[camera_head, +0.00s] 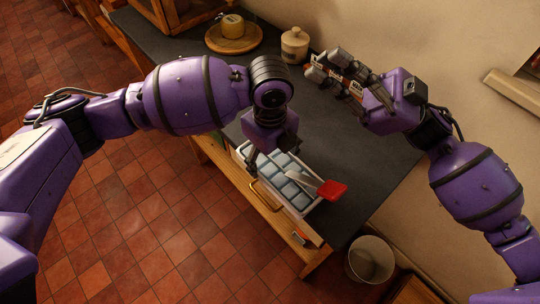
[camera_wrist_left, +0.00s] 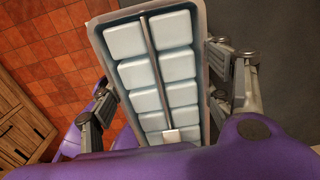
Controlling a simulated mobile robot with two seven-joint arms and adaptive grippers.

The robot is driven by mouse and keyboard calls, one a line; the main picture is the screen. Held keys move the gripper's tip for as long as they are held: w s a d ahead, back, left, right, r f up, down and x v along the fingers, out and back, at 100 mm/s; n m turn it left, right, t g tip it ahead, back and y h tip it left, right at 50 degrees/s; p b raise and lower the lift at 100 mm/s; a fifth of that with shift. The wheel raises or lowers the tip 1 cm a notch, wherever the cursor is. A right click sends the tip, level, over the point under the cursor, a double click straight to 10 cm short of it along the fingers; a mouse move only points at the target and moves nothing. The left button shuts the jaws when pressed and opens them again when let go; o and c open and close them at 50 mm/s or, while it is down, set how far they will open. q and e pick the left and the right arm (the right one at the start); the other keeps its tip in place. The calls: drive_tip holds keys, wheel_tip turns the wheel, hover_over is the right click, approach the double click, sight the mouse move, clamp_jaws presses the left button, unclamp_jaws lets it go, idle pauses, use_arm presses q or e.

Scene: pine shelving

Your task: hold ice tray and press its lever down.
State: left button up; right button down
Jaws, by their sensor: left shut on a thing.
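The ice tray (camera_head: 293,205) is a pale tray of light blue cubes at the front edge of the dark counter. Its lever (camera_head: 331,190) has a red handle, raised at an angle above the tray's near end. In the left wrist view, the metal bar (camera_wrist_left: 154,55) runs along the tray's middle, and the red handle is not seen. My left gripper (camera_head: 270,155) is shut across the tray's far end, with a finger on each long side. My right gripper (camera_head: 328,72) looks open and empty, above the back of the counter, away from the lever.
A lidded cream jar (camera_head: 295,45) and a round wooden board (camera_head: 233,42) with a small pot stand at the back. The wall is close behind my right gripper. A pale bin (camera_head: 370,260) stands on the floor at lower right. The counter right of the tray is clear.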

drive_tip(key=s+a+r+n+g+h, duration=0.1)
drive_tip(key=s+a+n+g+h, duration=0.65)
drive_tip(key=s+n+g, duration=0.2)
drive_tip(key=n+t+h, duration=0.3)
drive_tip(key=t+h, duration=0.3)
drive_tip(key=h, duration=1)
hover_over(332, 190)
drive_tip(key=w+x, duration=0.2)
drive_tip(key=x, duration=0.6)
drive_tip(key=shift+w+d+f, duration=0.1)
drive_tip(key=shift+d+f, duration=0.05)
drive_tip(key=shift+f, duration=1.2)
drive_tip(key=shift+w+d+f, duration=0.1)
drive_tip(key=shift+f, duration=1.25)
drive_tip(key=shift+w+d+f, duration=0.1)
drive_tip(key=shift+d+f, duration=0.05)
drive_tip(key=shift+f, duration=1.15)
